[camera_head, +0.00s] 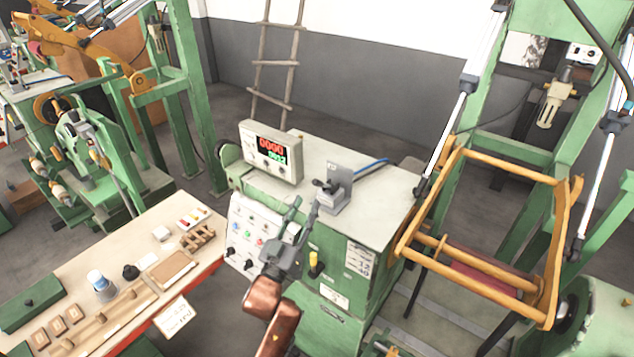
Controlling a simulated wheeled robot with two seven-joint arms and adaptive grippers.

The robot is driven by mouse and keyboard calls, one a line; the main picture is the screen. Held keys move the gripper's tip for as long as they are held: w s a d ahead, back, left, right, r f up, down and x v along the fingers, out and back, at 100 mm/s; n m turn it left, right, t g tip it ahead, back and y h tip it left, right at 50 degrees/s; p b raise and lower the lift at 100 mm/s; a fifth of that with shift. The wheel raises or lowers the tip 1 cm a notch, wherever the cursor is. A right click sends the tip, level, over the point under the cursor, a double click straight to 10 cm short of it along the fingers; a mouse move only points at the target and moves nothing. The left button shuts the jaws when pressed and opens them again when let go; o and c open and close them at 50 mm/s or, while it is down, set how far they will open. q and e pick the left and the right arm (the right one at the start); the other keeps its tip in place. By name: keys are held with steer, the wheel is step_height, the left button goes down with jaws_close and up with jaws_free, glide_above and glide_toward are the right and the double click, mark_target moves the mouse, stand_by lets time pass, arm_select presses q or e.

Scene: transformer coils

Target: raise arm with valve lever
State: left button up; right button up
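The valve (341,196) is a grey block on a bracket on top of the green machine cabinet, with a blue hose behind it. Its small dark lever (324,187) points left. My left gripper (308,203) reaches up from the bottom centre, its fingertips close to the lever. The fingers look apart, with nothing seen between them; whether one touches the lever I cannot tell. An orange arm frame (484,285) at the right hangs between green posts beside long cylinders (458,108). My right gripper is not in view.
The green cabinet (384,225) carries a display box (271,151) with red and green digits and a front panel of buttons (246,237). A workbench (52,265) with small parts and wooden blocks stands at left. A ladder (259,78) leans on the back wall.

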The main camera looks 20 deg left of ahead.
mark_target(316, 185)
arm_select(q)
steer(key=shift+h, duration=0.3)
steer(key=x, duration=0.3)
steer(key=r+p+x, duration=0.1)
steer(key=x, duration=0.3)
steer(key=shift+s+d, duration=0.1)
steer(key=shift+s, duration=0.05)
steer(key=shift+w+r, duration=0.1)
steer(key=shift+w, duration=0.45)
steer(key=shift+c, duration=0.7)
steer(key=c, duration=0.6)
jaws_close()
